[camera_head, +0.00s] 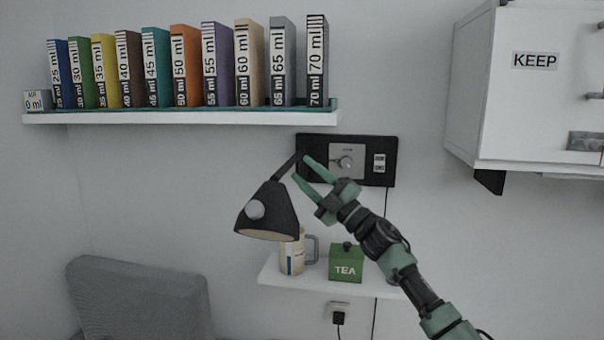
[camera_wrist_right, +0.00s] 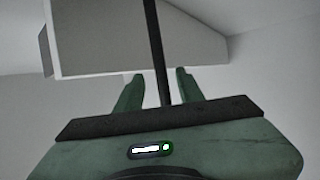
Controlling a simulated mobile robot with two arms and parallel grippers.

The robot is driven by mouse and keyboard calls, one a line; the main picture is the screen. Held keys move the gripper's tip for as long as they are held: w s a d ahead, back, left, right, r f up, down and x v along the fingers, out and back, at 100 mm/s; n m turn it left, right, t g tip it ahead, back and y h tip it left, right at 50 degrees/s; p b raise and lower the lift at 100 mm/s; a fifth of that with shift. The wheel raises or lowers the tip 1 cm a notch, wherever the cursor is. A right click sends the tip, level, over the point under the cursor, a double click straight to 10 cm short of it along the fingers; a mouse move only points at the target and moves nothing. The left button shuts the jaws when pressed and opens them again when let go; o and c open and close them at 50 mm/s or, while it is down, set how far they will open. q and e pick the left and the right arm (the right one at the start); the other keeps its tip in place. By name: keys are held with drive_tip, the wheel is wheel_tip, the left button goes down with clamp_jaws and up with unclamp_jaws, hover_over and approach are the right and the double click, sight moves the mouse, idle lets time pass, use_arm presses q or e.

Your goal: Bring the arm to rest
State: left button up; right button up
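My right arm reaches up from the lower right in the head view. Its green gripper (camera_head: 300,168) points up and left, in front of the dark wall panel and beside the black lamp (camera_head: 268,209). The two fingers are spread, with nothing held between them. In the right wrist view the gripper (camera_wrist_right: 159,76) also shows parted fingers. A thin black rod (camera_wrist_right: 155,40) runs between them in the picture, with a gap on each side. My left gripper is not in view.
A shelf (camera_head: 180,117) of numbered binders is at upper left. A white cabinet (camera_head: 545,110) marked KEEP hangs at right. Below my gripper, a small shelf (camera_head: 310,283) bears a mug (camera_head: 291,258) and a green TEA box (camera_head: 346,266). A grey chair (camera_head: 140,300) stands at lower left.

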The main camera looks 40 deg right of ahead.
idle(0.4)
drive_tip(key=s+a+f+m+g+h, duration=0.2)
drive_tip(key=a+f+m+g+h, duration=0.15)
drive_tip(key=f, duration=0.75)
drive_tip(key=s+a+f+m+g+h, duration=0.15)
drive_tip(key=a+f+m, duration=0.35)
drive_tip(key=f, duration=0.6)
drive_tip(key=s+a+f+m+g+h, duration=0.1)
drive_tip(key=a+f+m+g+h, duration=0.3)
drive_tip(key=f, duration=0.7)
drive_tip(key=s+a+f+m+g+y, duration=0.2)
drive_tip(key=s+a+f+g, duration=0.3)
drive_tip(key=s+a+f, duration=0.55)
drive_tip(key=s+a+f+g+y, duration=0.1)
drive_tip(key=s+a+f+g, duration=0.15)
drive_tip(key=s, duration=0.45)
drive_tip(key=s+a+f+g+y, duration=0.1)
drive_tip(key=s+a+f+g, duration=0.1)
drive_tip(key=s+a, duration=0.3)
drive_tip(key=s+a+f+g+y, duration=0.1)
drive_tip(key=s+a+f+g, duration=0.15)
drive_tip(key=s, duration=0.55)
wheel_tip(320, 180, down, 27)
drive_tip(key=s, duration=0.2)
drive_tip(key=s+d+f+g, duration=0.1)
drive_tip(key=s+d+f, duration=0.2)
drive_tip(key=s+f, duration=1.1)
drive_tip(key=shift+s+g+h, duration=0.3)
drive_tip(key=shift+s+g, duration=0.1)
drive_tip(key=shift+s, duration=0.7)
